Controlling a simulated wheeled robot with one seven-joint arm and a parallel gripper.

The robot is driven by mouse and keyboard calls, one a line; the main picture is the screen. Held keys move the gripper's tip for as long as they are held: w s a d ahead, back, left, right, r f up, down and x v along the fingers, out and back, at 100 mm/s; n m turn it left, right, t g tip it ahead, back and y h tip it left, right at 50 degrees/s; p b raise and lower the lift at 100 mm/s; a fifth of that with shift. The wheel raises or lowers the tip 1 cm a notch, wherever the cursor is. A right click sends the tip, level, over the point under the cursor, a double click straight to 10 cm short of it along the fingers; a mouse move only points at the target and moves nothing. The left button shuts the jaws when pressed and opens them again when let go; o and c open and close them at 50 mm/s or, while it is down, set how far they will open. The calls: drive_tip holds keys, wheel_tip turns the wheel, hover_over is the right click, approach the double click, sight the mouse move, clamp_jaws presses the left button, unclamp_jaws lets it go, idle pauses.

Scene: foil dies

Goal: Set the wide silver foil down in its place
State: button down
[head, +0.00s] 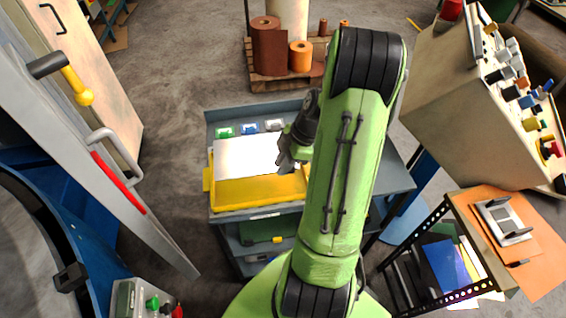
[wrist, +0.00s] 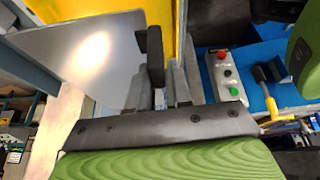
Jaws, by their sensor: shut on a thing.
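The wide silver foil (head: 248,157) is a flat, bright sheet over the back part of a yellow tray (head: 258,194) in the head view. I cannot tell whether it touches the tray. My gripper (head: 284,163) is at the foil's right edge and is shut on it. In the wrist view the foil (wrist: 85,60) reaches left from my gripper (wrist: 150,70), with a bright glare on it. The yellow tray (wrist: 162,18) shows behind it. The part of the foil between the fingers is hidden.
The tray sits on a grey-blue cart (head: 395,178) with green, blue and pale tags (head: 249,128) along its back. A grey door-like panel (head: 110,170) stands at left. A control console (head: 485,90) and a rack (head: 455,235) stand at right. My arm covers the cart's right middle.

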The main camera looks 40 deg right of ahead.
drive_tip(key=shift+f+b, duration=4.45)
drive_tip(key=shift+f, duration=0.3)
drive_tip(key=shift+f+b, duration=0.5)
drive_tip(key=c, duration=1)
unclamp_jaws()
drive_tip(key=shift+o, duration=0.2)
drive_tip(key=p+v, duration=0.4)
drive_tip(key=v, duration=1.2)
